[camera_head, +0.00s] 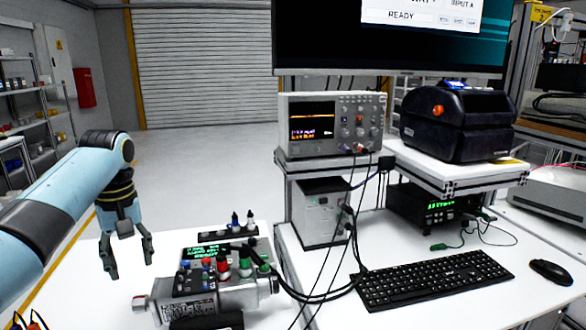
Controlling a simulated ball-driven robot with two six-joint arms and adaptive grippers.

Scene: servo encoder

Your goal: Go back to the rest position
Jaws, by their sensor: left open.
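My left arm comes in from the left, and my left gripper (130,268) hangs over the left part of the white table. Its two fingers point down and stand apart, with nothing between them. The servo encoder unit (207,299), a grey metal body with a small green-lit display and colored connectors, lies on the table just right of the gripper. The gripper appears apart from it. My right gripper is not in view.
An oscilloscope (333,125) and a black device (458,124) stand on raised shelves. A keyboard (434,279) and mouse (551,272) lie on the table (480,311). Black cables run from the encoder unit toward the oscilloscope. A monitor (320,40) hangs above.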

